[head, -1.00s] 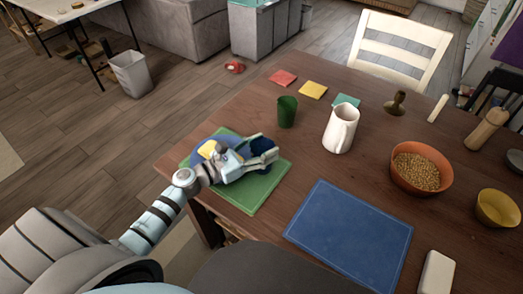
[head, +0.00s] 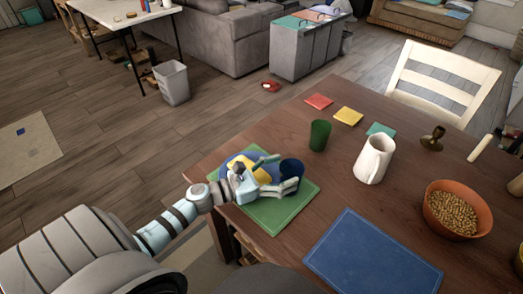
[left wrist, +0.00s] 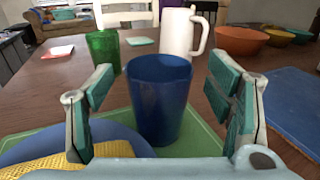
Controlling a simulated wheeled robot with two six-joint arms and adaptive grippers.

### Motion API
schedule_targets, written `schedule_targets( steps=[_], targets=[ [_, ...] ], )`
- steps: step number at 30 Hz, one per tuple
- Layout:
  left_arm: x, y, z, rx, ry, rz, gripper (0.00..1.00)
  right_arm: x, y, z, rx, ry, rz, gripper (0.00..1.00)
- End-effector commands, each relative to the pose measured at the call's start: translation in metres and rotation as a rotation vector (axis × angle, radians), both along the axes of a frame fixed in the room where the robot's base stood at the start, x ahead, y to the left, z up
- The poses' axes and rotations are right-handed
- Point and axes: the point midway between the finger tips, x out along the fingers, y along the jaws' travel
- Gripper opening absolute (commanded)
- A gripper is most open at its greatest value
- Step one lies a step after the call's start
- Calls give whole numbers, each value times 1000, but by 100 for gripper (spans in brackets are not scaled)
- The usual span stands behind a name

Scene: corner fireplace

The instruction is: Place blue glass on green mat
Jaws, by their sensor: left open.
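The blue glass (head: 291,172) stands upright on the green mat (head: 281,217), near its right part. In the left wrist view the blue glass (left wrist: 160,95) stands between the two spread fingers, with a gap on each side, and the green mat (left wrist: 205,140) shows beneath it. My left gripper (head: 278,172) is open around the glass and not closed on it; its fingers (left wrist: 165,105) show at both sides in the wrist view. A blue plate (head: 226,160) with a yellow cloth-like item (left wrist: 55,164) lies on the mat's left part. My right gripper is not in view.
A green glass (head: 319,135) and a white pitcher (head: 373,159) stand behind the mat. A blue mat (head: 372,255) lies bare to the right. An orange bowl of grain-like pieces (head: 452,209) is further right. Red, yellow and teal squares lie at the back.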

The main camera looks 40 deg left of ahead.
Motion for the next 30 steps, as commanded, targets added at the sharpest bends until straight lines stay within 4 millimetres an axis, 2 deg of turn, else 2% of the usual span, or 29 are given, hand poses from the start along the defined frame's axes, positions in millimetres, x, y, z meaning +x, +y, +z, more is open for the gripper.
schedule_targets(
  steps=[1,3,6,10,14,30],
  targets=[
    [-13,8,-6,7,5,-2,74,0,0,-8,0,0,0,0],
    [-32,18,-6,5,7,-4,74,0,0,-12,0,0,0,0],
    [-51,29,-4,6,7,-3,74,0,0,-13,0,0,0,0],
    [-69,40,0,3,7,-4,74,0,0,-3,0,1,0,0],
    [-75,44,0,2,2,0,74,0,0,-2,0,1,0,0],
    [-74,44,0,1,1,0,74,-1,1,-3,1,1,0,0]
  ],
)
